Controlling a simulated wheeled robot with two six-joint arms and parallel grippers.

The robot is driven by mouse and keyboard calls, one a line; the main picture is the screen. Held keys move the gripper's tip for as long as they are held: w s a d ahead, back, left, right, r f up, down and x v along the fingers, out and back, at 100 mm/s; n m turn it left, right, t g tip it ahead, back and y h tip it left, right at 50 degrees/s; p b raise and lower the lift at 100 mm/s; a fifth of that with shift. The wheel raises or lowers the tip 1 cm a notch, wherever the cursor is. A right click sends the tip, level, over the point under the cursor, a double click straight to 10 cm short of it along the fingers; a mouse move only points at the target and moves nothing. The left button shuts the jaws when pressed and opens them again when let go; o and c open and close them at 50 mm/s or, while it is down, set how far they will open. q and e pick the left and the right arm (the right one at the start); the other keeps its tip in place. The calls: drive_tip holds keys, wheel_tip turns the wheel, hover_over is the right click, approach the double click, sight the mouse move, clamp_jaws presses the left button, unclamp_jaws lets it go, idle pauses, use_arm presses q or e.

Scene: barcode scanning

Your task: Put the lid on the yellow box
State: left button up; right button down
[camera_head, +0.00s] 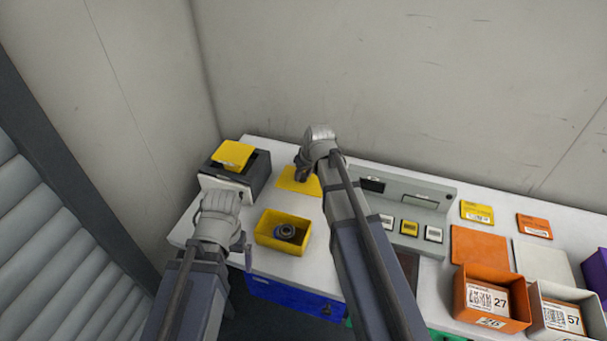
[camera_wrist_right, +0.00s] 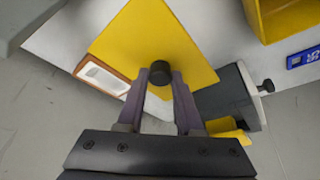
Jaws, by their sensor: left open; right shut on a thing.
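The yellow box (camera_head: 268,241) stands open on the white table, with a dark round part (camera_head: 286,232) inside. Its corner also shows at the top right of the right wrist view (camera_wrist_right: 285,22). The flat yellow lid (camera_head: 292,184) is behind the box in the head view. In the right wrist view, my right gripper (camera_wrist_right: 160,88) is shut on the black knob of the lid (camera_wrist_right: 150,40). I cannot tell whether the lid touches the table. My left gripper (camera_head: 236,246) is open, just left of the yellow box; its fingers are partly hidden.
A black device (camera_head: 255,180) with a yellow piece (camera_head: 234,153) on top stands at the back left. A grey panel (camera_head: 425,191) with several labels lies right of my right arm. Orange (camera_head: 487,320) and white (camera_head: 555,324) boxes stand at the right. A wall closes the back.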

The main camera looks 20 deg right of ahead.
drive_tip(key=shift+r+p, duration=1.05)
drive_tip(key=shift+r, duration=0.45)
use_arm(q)
wheel_tip(320, 180, up, 3)
use_arm(e)
drive_tip(key=shift+f, duration=0.1)
